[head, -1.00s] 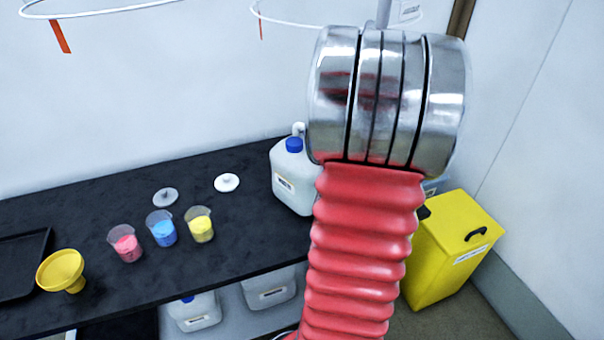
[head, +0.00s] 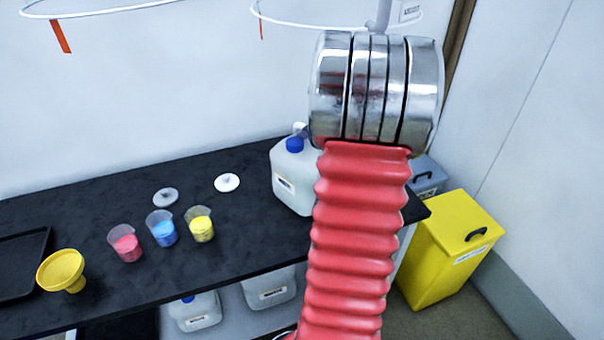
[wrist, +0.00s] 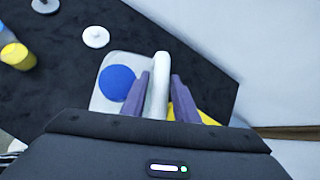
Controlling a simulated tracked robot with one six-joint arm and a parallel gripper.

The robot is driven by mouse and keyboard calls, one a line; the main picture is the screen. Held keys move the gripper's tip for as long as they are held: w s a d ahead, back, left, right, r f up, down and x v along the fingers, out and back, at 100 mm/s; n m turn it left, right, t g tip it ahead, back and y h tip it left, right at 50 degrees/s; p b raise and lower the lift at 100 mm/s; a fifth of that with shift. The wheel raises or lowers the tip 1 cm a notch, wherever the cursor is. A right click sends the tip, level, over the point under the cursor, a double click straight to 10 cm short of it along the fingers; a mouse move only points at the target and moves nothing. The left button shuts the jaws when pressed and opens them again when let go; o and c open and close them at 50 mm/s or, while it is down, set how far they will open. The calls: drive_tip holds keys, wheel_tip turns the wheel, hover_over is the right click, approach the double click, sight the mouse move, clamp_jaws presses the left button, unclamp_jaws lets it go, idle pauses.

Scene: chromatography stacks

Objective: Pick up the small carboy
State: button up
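A white carboy (head: 292,181) with a blue cap and a small label stands upright on the black bench, partly hidden behind my arm in the head view. In the wrist view the carboy (wrist: 103,98) is seen from above, with its blue cap at left and its pale handle upright. My gripper (wrist: 161,90) has its two purple fingers on either side of the handle, apart, with the handle between them. Whether either finger touches the handle is unclear. The gripper is hidden behind my arm in the head view.
Pink, blue and yellow beakers (head: 200,226), two discs (head: 227,183) and a yellow funnel (head: 62,270) stand to the left on the bench. More carboys (head: 196,312) sit on the shelf below. A yellow bin (head: 447,245) stands at right; the wall is behind.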

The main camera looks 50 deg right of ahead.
clamp_jaws()
idle(1.3)
drive_tip(key=shift+r, duration=0.1)
